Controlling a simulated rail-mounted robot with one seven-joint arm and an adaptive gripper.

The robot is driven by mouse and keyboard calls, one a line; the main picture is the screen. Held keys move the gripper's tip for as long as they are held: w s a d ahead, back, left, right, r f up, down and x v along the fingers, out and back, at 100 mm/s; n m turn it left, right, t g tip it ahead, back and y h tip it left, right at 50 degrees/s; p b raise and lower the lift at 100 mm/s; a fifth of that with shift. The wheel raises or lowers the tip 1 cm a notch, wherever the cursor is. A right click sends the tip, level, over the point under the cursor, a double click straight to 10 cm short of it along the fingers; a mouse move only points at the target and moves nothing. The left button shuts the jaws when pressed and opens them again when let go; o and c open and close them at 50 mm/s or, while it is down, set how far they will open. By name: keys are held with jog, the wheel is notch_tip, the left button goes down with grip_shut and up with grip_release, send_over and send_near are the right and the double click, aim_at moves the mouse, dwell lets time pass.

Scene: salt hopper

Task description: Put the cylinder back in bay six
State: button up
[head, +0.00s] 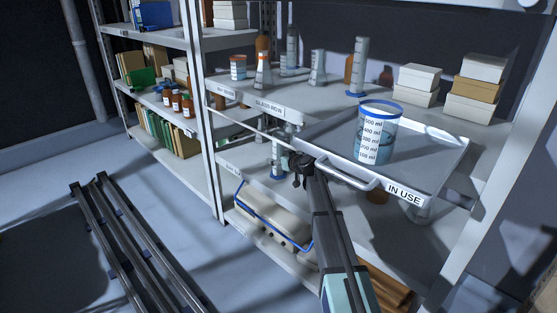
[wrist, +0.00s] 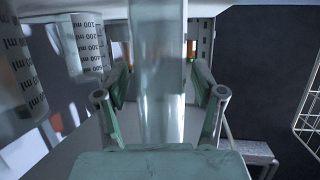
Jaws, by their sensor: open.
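In the head view my gripper (head: 299,168) is at the front of the shelf unit, below the pull-out tray's handle. A clear glass cylinder with a blue base (head: 277,162) stands on the lower shelf just left of it, partly hidden. In the wrist view a clear glass tube (wrist: 158,75) stands between my two spread fingers (wrist: 160,95), with gaps on both sides. Other tall glass cylinders stand on the upper shelf, one with a blue base (head: 359,65) and one further left (head: 292,48). No label that I can read says bay six.
The pull-out tray (head: 440,150), marked IN USE, juts out above my gripper and carries a blue-rimmed beaker (head: 378,130). Flasks, bottles and boxes (head: 419,77) fill the upper shelf. A pale container with a blue handle (head: 270,218) is below. Rails (head: 135,240) lie on the floor at left.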

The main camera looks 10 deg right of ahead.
jog(key=p+v, duration=0.1)
jog(key=v, duration=1.1)
dwell(0.8)
